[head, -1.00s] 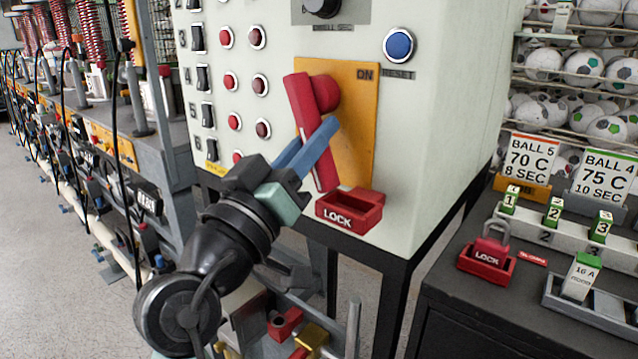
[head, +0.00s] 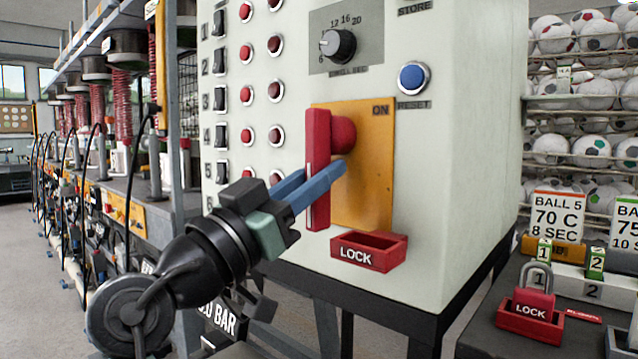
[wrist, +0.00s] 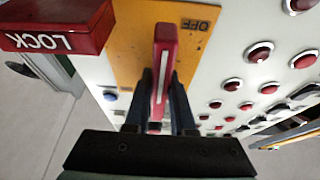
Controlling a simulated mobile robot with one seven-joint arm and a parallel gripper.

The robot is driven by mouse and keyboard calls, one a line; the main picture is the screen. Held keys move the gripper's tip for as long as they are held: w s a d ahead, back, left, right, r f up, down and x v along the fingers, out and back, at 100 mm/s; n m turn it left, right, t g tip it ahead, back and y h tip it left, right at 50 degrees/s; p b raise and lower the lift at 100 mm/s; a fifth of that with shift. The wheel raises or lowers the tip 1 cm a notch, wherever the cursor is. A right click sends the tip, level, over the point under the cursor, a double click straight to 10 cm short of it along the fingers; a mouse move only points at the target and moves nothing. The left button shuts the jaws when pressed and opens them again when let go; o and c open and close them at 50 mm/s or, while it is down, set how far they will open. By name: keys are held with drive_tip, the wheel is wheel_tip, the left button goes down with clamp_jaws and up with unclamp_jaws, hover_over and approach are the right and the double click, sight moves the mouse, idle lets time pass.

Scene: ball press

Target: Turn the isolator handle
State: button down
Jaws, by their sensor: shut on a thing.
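The isolator handle (head: 318,185) is a red lever on a yellow plate (head: 368,170) on the cabinet front. It stands about upright in the head view, with its round red hub at its upper right. "ON" is printed at the plate's top right. My gripper (head: 335,178) is shut on the handle, its blue fingers gripping the lever from both sides. In the wrist view the handle (wrist: 163,75) runs between the dark fingers (wrist: 162,100). An "OFF" label (wrist: 195,24) shows there upside down beside it. Part of the lever is hidden by the fingers.
A red LOCK box (head: 368,252) sits just below the plate. A dial (head: 338,45), a blue reset button (head: 413,77) and rows of red buttons (head: 247,95) surround it. A bench at right holds a red padlock (head: 533,300). Machinery lines the left.

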drive_tip(key=c, duration=0.8)
unclamp_jaws()
drive_tip(key=shift+o, duration=0.2)
drive_tip(key=shift+a, duration=0.1)
drive_tip(key=p+v, duration=0.1)
drive_tip(key=v, duration=1.2)
drive_tip(key=shift+p, duration=0.3)
drive_tip(key=shift+w, duration=0.15)
